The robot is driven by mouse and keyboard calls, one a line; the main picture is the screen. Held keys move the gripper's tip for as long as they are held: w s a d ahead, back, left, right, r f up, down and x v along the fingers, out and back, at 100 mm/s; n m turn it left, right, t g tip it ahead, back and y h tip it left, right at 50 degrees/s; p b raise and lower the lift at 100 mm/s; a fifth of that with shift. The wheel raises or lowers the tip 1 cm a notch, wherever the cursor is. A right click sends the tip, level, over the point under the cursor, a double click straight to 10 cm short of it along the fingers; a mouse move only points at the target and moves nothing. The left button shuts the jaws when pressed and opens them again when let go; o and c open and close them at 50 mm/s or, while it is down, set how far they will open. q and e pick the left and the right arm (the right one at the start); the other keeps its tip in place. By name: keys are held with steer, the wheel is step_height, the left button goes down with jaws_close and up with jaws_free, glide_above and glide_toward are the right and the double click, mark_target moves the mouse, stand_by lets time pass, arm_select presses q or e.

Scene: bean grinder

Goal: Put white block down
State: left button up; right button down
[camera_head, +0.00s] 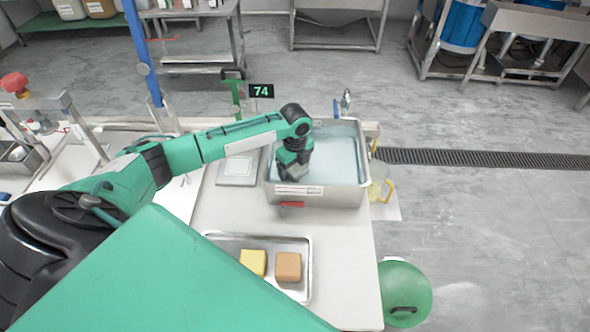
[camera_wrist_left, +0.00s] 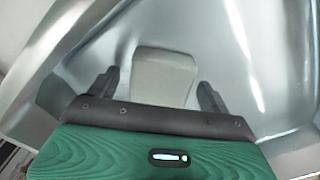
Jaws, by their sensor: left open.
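The white block (camera_wrist_left: 162,77) lies in a steel basin (camera_head: 318,195); in the head view it is hidden behind my left arm and gripper. My left gripper (camera_head: 292,175) reaches down into the basin near its left side. In the left wrist view the two fingers of my left gripper (camera_wrist_left: 158,90) are apart, one on each side of the block. A gap shows between the block and each finger. My right gripper is not in view.
The basin holds clear bluish liquid (camera_head: 338,150). A flat scale plate (camera_head: 238,168) is left of it, with a display (camera_head: 261,91) reading 74 behind. A metal tray (camera_head: 222,238) with a yellow block (camera_head: 253,262) and a brown block (camera_head: 288,267) is in front.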

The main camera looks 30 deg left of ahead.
mark_target(295, 169)
arm_select(q)
step_height(295, 169, up, 12)
steer(key=b, duration=0.1)
steer(key=shift+f, duration=0.25)
stand_by(0.5)
